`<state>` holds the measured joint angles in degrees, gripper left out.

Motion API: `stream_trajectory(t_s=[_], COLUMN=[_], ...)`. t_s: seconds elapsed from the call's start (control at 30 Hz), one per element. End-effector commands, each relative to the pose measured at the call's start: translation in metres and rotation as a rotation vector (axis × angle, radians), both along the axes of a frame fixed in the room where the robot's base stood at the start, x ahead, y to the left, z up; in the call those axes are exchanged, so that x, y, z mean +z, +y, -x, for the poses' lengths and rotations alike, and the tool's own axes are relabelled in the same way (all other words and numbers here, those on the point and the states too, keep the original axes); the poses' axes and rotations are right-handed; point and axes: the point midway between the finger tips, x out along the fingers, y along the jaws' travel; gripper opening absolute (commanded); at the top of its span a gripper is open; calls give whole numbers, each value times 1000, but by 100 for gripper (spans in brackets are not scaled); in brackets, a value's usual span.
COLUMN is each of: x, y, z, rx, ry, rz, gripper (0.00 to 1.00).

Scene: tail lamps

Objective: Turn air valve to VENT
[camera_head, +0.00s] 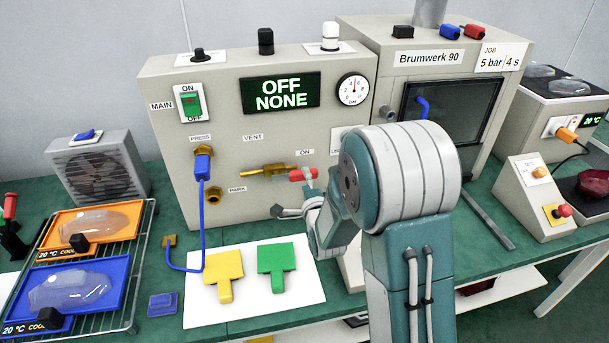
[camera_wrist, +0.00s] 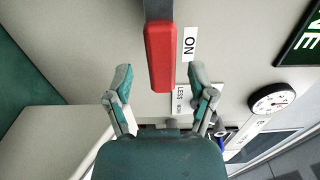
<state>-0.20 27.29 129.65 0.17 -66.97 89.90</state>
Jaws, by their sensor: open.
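The air valve (camera_head: 262,171) is a brass fitting on the front of the beige machine, between the VENT and ON labels. Its red lever (camera_head: 302,174) points right, under the ON label. In the wrist view the red lever (camera_wrist: 160,58) hangs from the top, with its free end between and slightly beyond my fingertips. My gripper (camera_head: 293,201) is just below the lever in the head view, partly hidden by my arm. In the wrist view my gripper (camera_wrist: 159,72) is open, one finger on each side of the lever, with visible gaps.
A blue hose (camera_head: 203,220) hangs from the PRESS port (camera_head: 203,152), left of the valve. The display (camera_head: 281,93) reads OFF NONE. A gauge (camera_head: 353,89) is above right. Yellow (camera_head: 224,271) and green (camera_head: 277,263) paddles lie on a white sheet below.

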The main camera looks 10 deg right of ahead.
Motion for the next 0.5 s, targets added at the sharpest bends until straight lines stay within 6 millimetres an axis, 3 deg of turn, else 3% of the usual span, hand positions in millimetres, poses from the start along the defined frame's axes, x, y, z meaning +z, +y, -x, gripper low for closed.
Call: stream_trajectory(t_s=[0.2, 0.5], x=[0, 0], y=[-2, -1], z=[-24, -28], rx=[-1, -1], ry=[0, 0], rz=[-1, 0], gripper=[71, 71])
